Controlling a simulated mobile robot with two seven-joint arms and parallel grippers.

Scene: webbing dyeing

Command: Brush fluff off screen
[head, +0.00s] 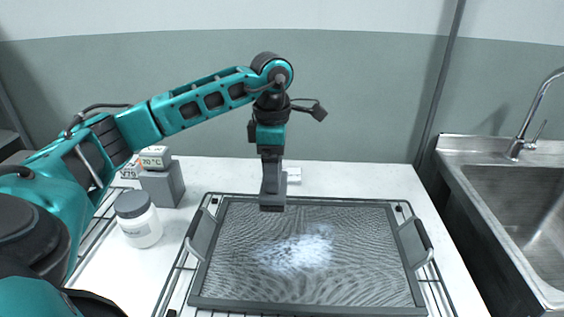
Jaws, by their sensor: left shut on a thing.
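The screen (350,225) is a dark grey mesh panel in a flat frame, lying on the counter with a grey handle at each side. White fluff (298,253) lies in a loose patch near its middle, with thinner wisps around it. My left gripper (270,153) points down above the screen's far edge, left of centre. It is shut on a grey brush-like tool (271,185), whose lower end is over the far edge. I cannot tell if that end touches the screen. The fluff is nearer the camera than the tool. My right gripper is not in view.
A white jar with a dark lid (138,219) and a grey box with a temperature display (162,180) stand left of the screen. A small white object (292,175) lies behind the tool. A steel sink (515,205) with a tap (530,115) is at the right.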

